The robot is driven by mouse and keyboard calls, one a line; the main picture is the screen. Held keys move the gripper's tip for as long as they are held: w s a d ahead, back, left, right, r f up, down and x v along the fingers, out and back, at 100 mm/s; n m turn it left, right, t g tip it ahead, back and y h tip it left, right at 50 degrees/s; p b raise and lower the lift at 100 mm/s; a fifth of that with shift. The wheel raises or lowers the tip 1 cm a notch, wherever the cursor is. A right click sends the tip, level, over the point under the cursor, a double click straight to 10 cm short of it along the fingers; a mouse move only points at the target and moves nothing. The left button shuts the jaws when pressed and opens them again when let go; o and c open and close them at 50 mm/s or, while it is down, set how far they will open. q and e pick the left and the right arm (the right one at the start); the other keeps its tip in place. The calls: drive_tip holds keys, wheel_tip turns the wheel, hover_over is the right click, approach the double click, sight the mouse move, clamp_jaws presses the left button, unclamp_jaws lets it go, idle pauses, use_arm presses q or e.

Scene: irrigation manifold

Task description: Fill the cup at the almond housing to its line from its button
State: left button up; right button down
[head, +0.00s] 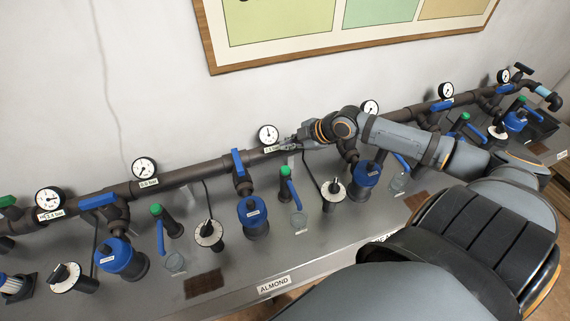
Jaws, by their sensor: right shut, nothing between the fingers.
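The almond housing (253,217) is a blue-capped filter body above the ALMOND label (273,285) on the bench front. Beside it on the right is a green button (285,171) on a dark post, with a slanted blue spout (294,194). A small clear cup (299,221) stands under the spout's lower end. Its line and water level are too small to tell. My right gripper (287,144) is shut and empty, near the pipe and the gauge, above and behind the green button and apart from it. My left gripper is not in view.
A dark pipe (185,174) with gauges and blue-handled valves (238,162) runs along the wall. Similar stations with blue housings (120,260) stand on both sides. A dial knob (333,190) stands right of the cup. The bench front near the label is mostly clear.

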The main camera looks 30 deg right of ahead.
sight(288, 169)
wheel_tip(288, 169, down, 8)
drive_tip(key=b, duration=0.7)
drive_tip(key=shift+w+f+b, duration=0.1)
drive_tip(key=shift+b, duration=0.3)
drive_tip(key=shift+f+b, duration=0.35)
drive_tip(key=shift+f, duration=0.1)
drive_tip(key=shift+r, duration=0.1)
drive_tip(key=shift+f, duration=0.4)
